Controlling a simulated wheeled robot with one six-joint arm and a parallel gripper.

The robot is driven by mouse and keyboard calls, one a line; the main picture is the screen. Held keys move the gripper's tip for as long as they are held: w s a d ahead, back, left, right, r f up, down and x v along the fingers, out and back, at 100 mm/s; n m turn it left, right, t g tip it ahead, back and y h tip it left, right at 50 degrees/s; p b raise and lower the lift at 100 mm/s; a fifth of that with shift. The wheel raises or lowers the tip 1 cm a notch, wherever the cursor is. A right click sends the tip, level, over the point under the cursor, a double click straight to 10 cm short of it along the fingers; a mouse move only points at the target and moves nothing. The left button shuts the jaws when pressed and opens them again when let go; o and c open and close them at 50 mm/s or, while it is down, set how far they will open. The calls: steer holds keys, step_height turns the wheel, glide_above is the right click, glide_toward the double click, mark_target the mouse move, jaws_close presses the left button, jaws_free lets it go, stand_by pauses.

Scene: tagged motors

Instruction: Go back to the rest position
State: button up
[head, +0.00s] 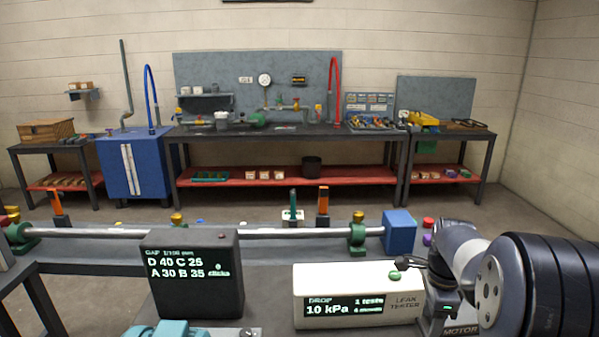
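My arm reaches in from the right edge, with its large dark joint and a silver-grey link in the lower right. My gripper (411,263) seems to be the small dark end at the left of the arm, by the upper right corner of the white leak tester (318,281). Its fingers are too small to tell open from shut, and I see nothing clearly held. I cannot tell if it touches the tester. The tester's screen reads "DROP 10 kPa".
A long shaft (300,232) on green supports runs behind the boxes to a blue block (399,232). A teal part (170,329) is cut off at the bottom. A label reading "MOTOR" (460,331) shows below my arm. Workbenches (290,130) and a blue cabinet (135,165) line the far wall.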

step_height(320, 180, down, 9)
steer(key=shift+r, duration=0.1)
steer(key=shift+f, duration=0.2)
steer(key=n, duration=1.3)
steer(key=shift+n+p, duration=0.3)
steer(key=shift+p, duration=0.1)
steer(key=n, duration=0.4)
steer(key=shift+r+n, duration=0.3)
steer(key=shift+r, duration=0.75)
